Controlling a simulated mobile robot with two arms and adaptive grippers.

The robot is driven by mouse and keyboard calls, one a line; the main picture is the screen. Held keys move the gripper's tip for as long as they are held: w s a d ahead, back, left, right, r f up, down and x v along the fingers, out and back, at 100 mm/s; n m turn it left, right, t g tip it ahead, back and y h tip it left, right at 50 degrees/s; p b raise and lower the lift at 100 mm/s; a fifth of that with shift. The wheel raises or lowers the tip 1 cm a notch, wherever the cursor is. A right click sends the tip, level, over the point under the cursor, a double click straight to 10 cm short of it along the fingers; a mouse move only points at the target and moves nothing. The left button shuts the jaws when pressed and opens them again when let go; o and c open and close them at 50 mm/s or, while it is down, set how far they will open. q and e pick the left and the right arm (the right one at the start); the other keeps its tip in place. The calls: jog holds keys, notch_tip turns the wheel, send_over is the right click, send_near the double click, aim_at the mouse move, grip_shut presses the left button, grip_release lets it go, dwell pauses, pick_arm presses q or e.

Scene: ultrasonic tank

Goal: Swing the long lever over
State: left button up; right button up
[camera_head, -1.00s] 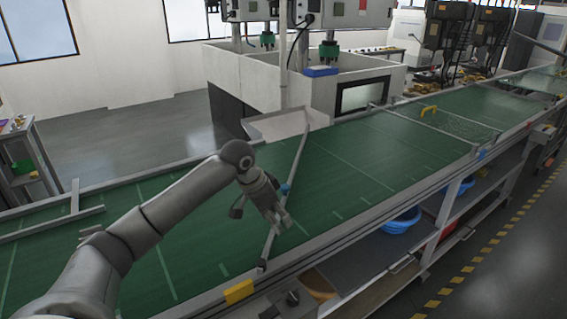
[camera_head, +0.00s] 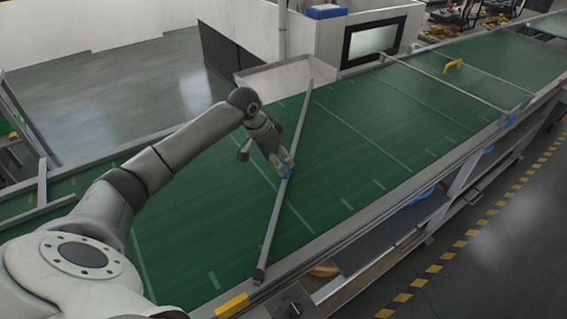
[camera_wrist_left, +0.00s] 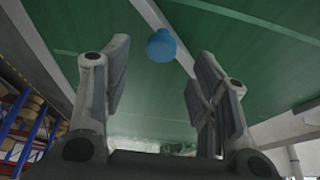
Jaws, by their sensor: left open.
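The long lever (camera_head: 272,235) is a thin grey bar lying slantwise across the green conveyor, from the near edge to the far edge. A blue knob (camera_head: 288,177) sits partway along it, partly hidden by my left gripper (camera_head: 283,166) in the head view. In the left wrist view the round blue knob (camera_wrist_left: 161,46) and the pale lever (camera_wrist_left: 153,14) show beyond the fingertips. My left gripper (camera_wrist_left: 160,72) is open there, its fingers wide apart with nothing between the pads. The knob looks ahead of the gap. My right gripper is not in view.
The green conveyor belt (camera_head: 370,130) is clear to the right of the lever as far as a metal frame (camera_head: 460,85) with a yellow handle (camera_head: 453,65). A yellow block (camera_head: 232,305) is on the near rail. A pale tray (camera_head: 275,75) adjoins the far edge.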

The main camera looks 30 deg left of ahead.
pick_arm(q)
jog(key=p+x, duration=0.1)
jog(key=x, duration=0.3)
jog(key=shift+w+a+f, duration=0.1)
jog(key=shift+w+f, duration=0.05)
jog(key=shift+w, duration=0.1)
jog(key=shift+f, duration=0.45)
jog(key=shift+w, duration=0.1)
grip_shut()
